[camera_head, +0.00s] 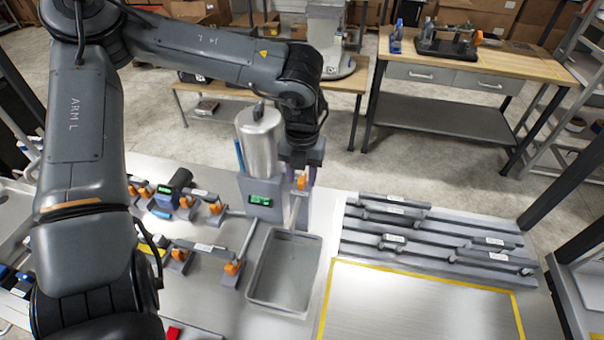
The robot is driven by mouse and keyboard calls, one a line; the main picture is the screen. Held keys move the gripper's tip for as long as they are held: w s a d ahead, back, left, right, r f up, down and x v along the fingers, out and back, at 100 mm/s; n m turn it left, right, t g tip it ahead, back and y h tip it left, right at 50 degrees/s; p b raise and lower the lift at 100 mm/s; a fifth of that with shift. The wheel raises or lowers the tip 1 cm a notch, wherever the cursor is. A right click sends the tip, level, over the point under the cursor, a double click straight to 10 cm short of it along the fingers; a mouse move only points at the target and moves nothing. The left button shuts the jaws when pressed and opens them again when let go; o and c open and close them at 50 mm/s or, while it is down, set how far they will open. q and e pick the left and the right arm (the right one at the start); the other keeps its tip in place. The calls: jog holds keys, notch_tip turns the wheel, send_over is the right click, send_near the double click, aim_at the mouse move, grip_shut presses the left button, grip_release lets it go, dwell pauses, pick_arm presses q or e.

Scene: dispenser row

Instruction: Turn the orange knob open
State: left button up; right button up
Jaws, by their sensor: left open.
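A dispenser with a silver cylindrical tank (260,138) and a small green display (260,201) stands on the metal table. An orange knob (301,182) shows at the dispenser's right side, right below my left wrist. My left gripper (302,172) points down at this knob and is open; its fingers are small and partly hidden, so I cannot tell whether they touch the knob. Other orange knobs sit on fittings to the left, one (232,267) near the tray and another (215,208) farther back. My right gripper is not in view.
A grey tray (254,284) stands below the dispenser's spout. Grey bars lie on a rack (405,238) to the right. A yellow-bordered area (415,305) in front of it is clear. A wooden workbench (470,62) stands beyond the table.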

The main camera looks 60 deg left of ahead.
aim_at(302, 178)
pick_arm(q)
notch_tip(302, 178, up, 11)
jog(key=p, duration=0.1)
jog(key=shift+f, duration=0.15)
jog(key=shift+d, duration=0.1)
dwell(0.6)
